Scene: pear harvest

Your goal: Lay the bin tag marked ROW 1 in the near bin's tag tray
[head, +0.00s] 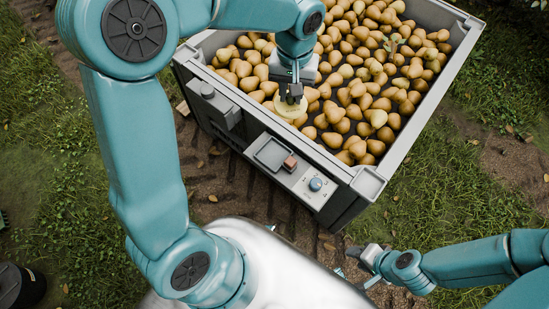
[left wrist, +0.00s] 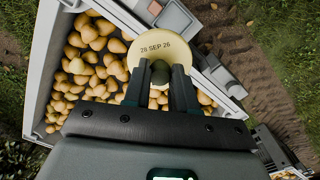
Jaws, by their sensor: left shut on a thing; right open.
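My left gripper (head: 291,97) is shut on a round pale-yellow tag (head: 290,107), above the near bin's front rim and pears. In the left wrist view the tag (left wrist: 158,53) reads "28 SEP 26" and sits just past the fingertips (left wrist: 160,75), with a dark grip piece between them. I see no ROW 1 marking. The near bin (head: 425,130) is grey and full of pears. My right gripper (head: 368,262) is open and empty, low at the right, off the bin.
A brown block (head: 290,163) and a blue knob (head: 315,184) are beside the tray. A grey box with a round cap (head: 215,102) stands on the ledge to the left. Another container with pears (left wrist: 284,172) shows at the wrist view's lower right. Grass and soil surround the bin.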

